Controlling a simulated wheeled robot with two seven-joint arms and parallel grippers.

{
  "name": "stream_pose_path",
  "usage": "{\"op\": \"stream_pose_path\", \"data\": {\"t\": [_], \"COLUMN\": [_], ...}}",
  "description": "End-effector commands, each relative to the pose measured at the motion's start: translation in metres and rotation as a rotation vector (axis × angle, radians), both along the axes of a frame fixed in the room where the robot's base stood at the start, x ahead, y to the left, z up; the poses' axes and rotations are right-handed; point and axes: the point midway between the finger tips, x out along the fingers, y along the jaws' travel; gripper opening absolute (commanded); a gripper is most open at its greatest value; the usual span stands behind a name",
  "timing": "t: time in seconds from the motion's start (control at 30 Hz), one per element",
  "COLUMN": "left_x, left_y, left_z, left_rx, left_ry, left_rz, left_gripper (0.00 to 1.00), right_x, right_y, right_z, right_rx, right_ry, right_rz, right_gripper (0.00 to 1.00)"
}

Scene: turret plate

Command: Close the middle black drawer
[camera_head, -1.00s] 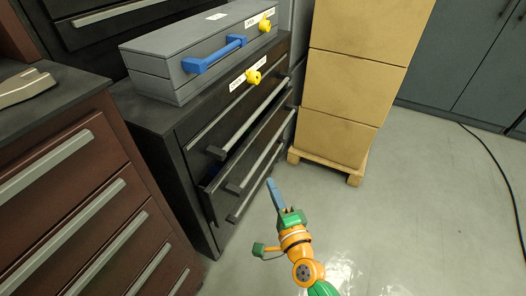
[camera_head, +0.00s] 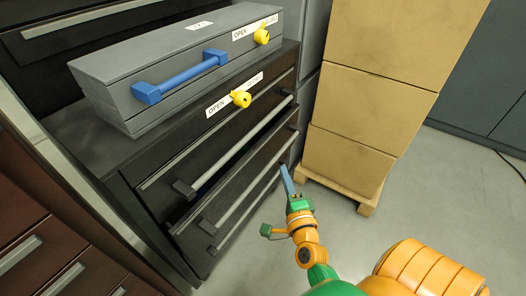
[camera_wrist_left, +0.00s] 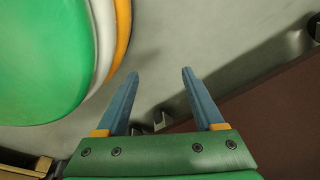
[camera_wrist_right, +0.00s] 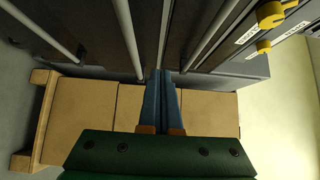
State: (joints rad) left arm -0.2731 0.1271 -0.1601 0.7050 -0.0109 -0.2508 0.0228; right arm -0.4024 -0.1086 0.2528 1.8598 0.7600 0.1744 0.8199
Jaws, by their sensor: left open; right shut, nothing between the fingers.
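The black cabinet (camera_head: 85,150) stands at centre left in the head view. Its middle black drawer (camera_head: 233,190) sticks out a little, with a dark gap and a bit of blue above its front. My right gripper (camera_head: 285,172) is shut and empty, its fingertips close to the right end of the lower drawer handles. In the right wrist view, the shut fingers (camera_wrist_right: 161,74) point at the drawer fronts between the long handle bars; I cannot tell whether they touch. My left gripper (camera_wrist_left: 160,76) is open and empty in the left wrist view, above grey floor and beside a brown surface.
A grey case (camera_head: 120,85) with a blue handle lies on the cabinet. Yellow knobs (camera_head: 241,99) with OPEN labels are near its front. Stacked cardboard boxes (camera_head: 385,70) on a wooden pallet (camera_head: 345,195) stand right of the cabinet. A brown drawer unit (camera_head: 30,220) is at left.

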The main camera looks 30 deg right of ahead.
Motion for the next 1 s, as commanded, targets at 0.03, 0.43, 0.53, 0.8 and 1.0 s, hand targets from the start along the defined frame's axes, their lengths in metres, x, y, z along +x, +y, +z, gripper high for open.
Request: {"op": "stream_pose_path", "data": {"t": [0.03, 0.43, 0.53, 0.8, 1.0], "left_x": [0.0, 0.005, 0.006, 0.011, 0.011], "left_y": [0.0, -0.006, -0.008, -0.013, -0.013], "left_z": [-0.001, -0.006, -0.006, -0.005, -0.005], "left_rx": [0.0, -0.006, -0.008, -0.018, -0.018], "left_ry": [0.0, 0.006, 0.007, -0.004, -0.003], "left_rz": [0.0, -0.002, -0.001, 0.0, 0.0], "left_gripper": [0.69, 0.69, 0.69, 0.69, 0.69], "right_x": [0.011, 0.084, 0.092, 0.096, 0.096], "right_y": [-0.004, -0.015, -0.011, -0.009, -0.009], "right_z": [0.001, 0.0, -0.001, 0.0, 0.0], "right_rx": [0.0, 0.003, 0.002, 0.0, -0.001], "right_ry": [-0.005, -0.001, -0.001, 0.002, 0.001], "right_rz": [-0.001, 0.001, 0.0, 0.001, 0.001], "right_gripper": [0.0, 0.0, 0.0, 0.0, 0.0]}}
